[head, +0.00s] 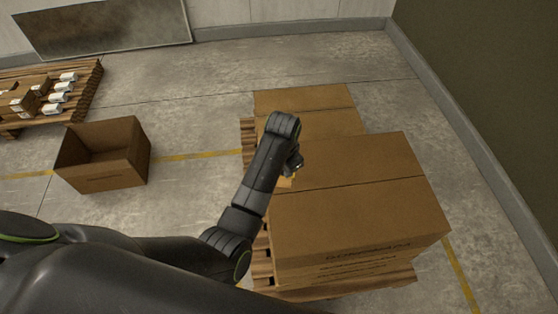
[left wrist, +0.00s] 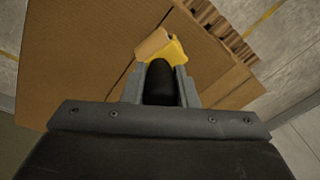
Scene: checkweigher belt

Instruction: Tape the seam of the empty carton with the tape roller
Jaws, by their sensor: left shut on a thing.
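A dark seam runs across the carton's top. In the left wrist view the gripper (left wrist: 161,78) is shut on the tape roller (left wrist: 178,52), which is yellow with a tan roll. The roller is in front of the cardboard top (left wrist: 75,60), close to the seam line; I cannot tell whether it touches. In the head view the arm hides most of the roller. My right gripper is not in view.
More closed cartons (head: 305,97) stand behind on the wooden pallet (head: 262,262). An open, empty-looking carton (head: 103,155) sits on the floor at left. A wall runs along the right. Floor between is free.

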